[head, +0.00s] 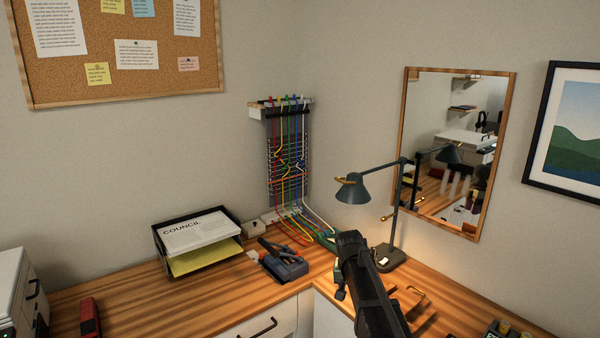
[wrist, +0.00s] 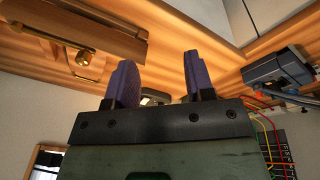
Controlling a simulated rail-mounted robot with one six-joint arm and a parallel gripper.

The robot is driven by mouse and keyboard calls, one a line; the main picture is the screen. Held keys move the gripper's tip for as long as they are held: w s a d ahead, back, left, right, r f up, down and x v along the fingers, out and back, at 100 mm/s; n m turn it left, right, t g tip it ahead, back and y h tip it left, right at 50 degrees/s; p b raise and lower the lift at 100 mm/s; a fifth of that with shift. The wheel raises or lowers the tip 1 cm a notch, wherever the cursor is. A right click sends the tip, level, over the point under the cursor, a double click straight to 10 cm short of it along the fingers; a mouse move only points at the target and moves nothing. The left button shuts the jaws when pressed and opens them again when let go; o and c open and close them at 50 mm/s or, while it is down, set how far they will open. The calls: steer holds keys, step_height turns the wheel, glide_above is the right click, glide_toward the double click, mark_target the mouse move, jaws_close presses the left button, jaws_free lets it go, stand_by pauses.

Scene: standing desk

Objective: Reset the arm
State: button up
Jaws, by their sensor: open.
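My gripper (wrist: 158,80) shows in the wrist view with its two purple fingers wide apart and nothing between them. In the head view my dark arm rises from the bottom edge, right of the desk corner, and its end is near the desk lamp (head: 352,188). The fingers cannot be made out there. The wooden desk (head: 140,290) fills the upper part of the wrist view, which looks upside down. No object touches the fingers in the wrist view.
A blue-grey device (head: 283,265) with pliers stands left of my arm. Coloured cables (head: 290,170) hang in the corner. A paper tray (head: 200,240) stands further left. The front left desktop is mostly bare.

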steer(key=s+d+r+n+g+y+p, duration=0.1)
steer(key=s+n, duration=0.1)
steer(key=s, duration=2.5)
steer(key=shift+s+d+n+y, duration=0.2)
steer(key=shift+s+n+y, duration=0.1)
steer(key=shift+n, duration=0.1)
